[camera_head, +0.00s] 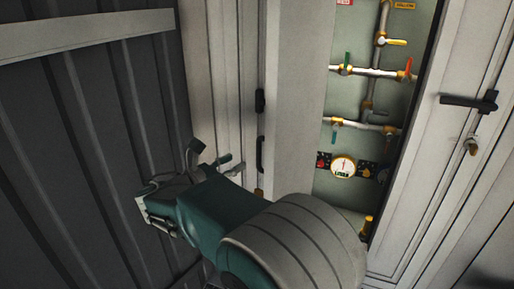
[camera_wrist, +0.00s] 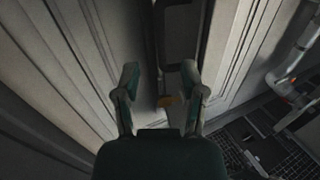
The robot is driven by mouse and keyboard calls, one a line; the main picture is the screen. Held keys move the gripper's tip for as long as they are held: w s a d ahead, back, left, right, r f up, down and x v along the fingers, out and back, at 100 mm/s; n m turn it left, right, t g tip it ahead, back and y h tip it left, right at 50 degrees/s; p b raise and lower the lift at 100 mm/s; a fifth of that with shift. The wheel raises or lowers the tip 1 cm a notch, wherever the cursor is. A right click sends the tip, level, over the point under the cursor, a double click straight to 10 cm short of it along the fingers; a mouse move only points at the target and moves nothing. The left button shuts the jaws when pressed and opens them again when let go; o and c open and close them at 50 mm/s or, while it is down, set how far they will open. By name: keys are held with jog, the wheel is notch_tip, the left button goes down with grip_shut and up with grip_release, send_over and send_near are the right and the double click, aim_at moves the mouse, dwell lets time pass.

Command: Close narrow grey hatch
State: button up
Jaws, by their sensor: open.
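The narrow grey hatch (camera_head: 292,95) stands open beside the pipe bay in the head view, seen as a tall pale panel. A dark handle (camera_head: 260,154) shows at its left edge. My gripper (camera_head: 211,158) is left of this handle, apart from it in the picture. In the wrist view my gripper (camera_wrist: 160,78) is open with nothing between its fingers. I cannot tell the depth gap. My arm hides the hatch's lower part.
The open bay holds pipes (camera_head: 372,71) with coloured valves and a round gauge (camera_head: 343,166). A grey door (camera_head: 450,150) with a black lever handle (camera_head: 468,102) is at right. A dark ribbed wall (camera_head: 90,140) is at left. Dark grating (camera_wrist: 255,135) lies at lower right in the wrist view.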

aim_at(258, 165)
jog(key=x, duration=0.9)
jog(key=shift+a+f, duration=0.1)
grip_shut()
